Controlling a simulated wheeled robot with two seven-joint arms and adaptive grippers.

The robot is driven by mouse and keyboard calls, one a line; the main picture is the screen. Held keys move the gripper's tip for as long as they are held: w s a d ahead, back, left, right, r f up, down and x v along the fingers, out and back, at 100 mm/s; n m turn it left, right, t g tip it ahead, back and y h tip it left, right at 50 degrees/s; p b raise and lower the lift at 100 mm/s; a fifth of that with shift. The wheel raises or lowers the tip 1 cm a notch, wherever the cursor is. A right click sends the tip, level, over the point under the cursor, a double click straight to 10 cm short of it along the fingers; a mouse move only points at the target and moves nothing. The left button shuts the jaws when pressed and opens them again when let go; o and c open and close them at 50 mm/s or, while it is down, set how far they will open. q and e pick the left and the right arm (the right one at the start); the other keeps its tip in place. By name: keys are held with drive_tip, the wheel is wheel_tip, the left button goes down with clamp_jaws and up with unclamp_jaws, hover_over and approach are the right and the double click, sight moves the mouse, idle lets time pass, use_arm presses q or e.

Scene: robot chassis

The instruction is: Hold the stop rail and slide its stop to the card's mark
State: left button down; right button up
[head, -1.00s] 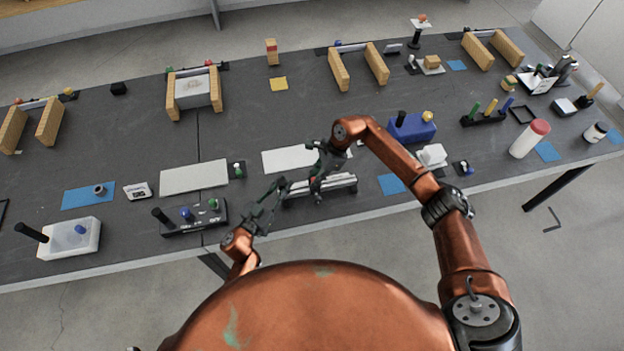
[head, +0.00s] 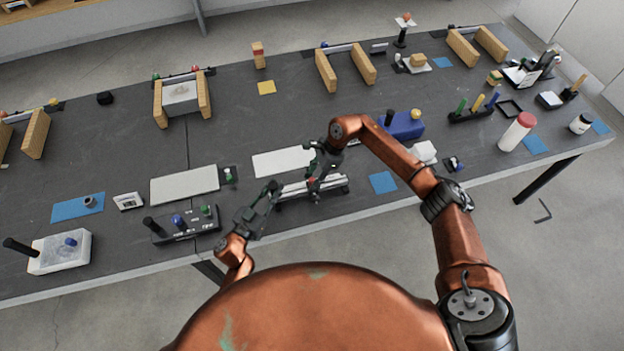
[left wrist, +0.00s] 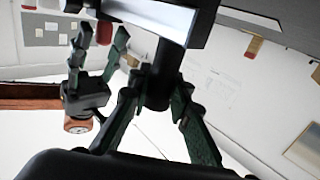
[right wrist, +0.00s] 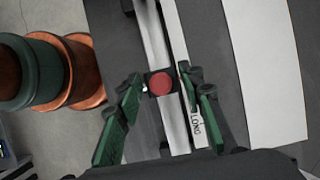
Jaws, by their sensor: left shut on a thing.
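The stop rail (head: 296,188) is a silver bar on dark supports near the table's front edge. My left gripper (head: 275,187) is at its left end; in the left wrist view its fingers (left wrist: 156,92) are shut on a dark round post under the rail (left wrist: 160,20). A red-topped stop (right wrist: 160,84) sits on the rail in the right wrist view. My right gripper (right wrist: 161,80) is above the rail, open, its fingers on either side of the stop with gaps visible. A printed label reading "LONG" (right wrist: 196,125) lies along the rail. I cannot make out the card's mark.
A white panel (head: 284,161) lies just behind the rail. A dark block with coloured knobs (head: 180,225) stands to the left. A blue square (head: 383,182) lies to the right, and a blue box (head: 405,126) stands behind it.

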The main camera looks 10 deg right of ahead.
use_arm(q)
drive_tip(key=shift+d, duration=0.1)
use_arm(e)
drive_tip(key=v, duration=1.1)
drive_tip(key=shift+d+r, duration=0.2)
drive_tip(key=shift+r, duration=0.15)
drive_tip(key=shift+w, duration=0.1)
use_arm(q)
drive_tip(key=c, duration=1.7)
unclamp_jaws()
drive_tip(key=shift+o, duration=0.2)
drive_tip(key=o, duration=0.6)
